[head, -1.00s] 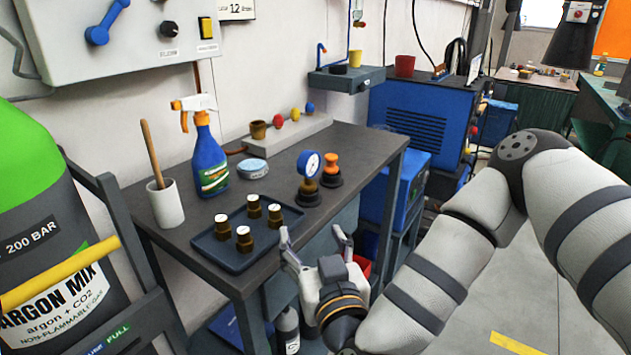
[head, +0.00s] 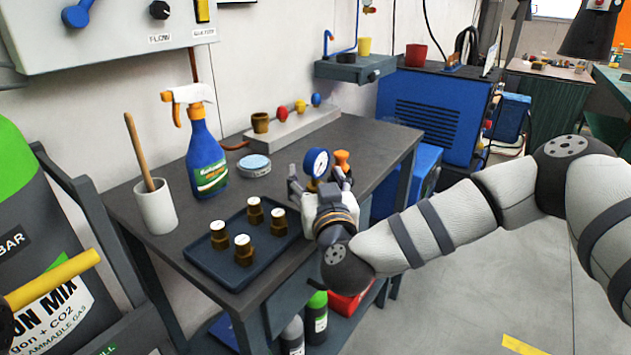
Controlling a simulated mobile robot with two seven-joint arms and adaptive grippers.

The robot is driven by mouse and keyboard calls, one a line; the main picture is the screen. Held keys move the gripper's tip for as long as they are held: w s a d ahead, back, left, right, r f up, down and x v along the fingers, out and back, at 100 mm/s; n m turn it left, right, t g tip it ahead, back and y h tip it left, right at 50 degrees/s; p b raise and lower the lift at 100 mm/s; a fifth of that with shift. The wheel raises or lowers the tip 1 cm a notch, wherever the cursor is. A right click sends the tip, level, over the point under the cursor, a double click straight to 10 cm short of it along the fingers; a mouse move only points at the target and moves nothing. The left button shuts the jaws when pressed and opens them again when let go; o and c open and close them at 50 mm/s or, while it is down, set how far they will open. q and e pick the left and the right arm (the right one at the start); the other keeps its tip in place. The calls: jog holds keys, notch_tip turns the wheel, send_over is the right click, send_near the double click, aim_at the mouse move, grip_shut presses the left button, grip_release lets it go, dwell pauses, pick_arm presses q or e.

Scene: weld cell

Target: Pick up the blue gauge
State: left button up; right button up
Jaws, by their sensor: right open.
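The blue gauge (head: 317,162) has a round white dial with a blue rim and stands on the grey workbench (head: 345,140). Its lower part is hidden behind my right gripper (head: 320,182). The right gripper is open, with one finger to the left of the gauge and the other to its right. I cannot tell whether the fingers touch it. An orange-topped fitting (head: 341,158) stands just right of the gauge, partly hidden by the right finger. My left gripper is not in view.
A dark tray (head: 240,283) with several white-capped brass fittings lies left of the gripper. A spray bottle (head: 206,160), a white cup with a wooden stick (head: 156,207) and a round tin (head: 254,166) stand farther left. A rack with coloured knobs (head: 295,127) is behind.

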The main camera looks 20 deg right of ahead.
jog(key=shift+w, duration=0.1)
grip_shut()
jog(key=shift+r, duration=0.15)
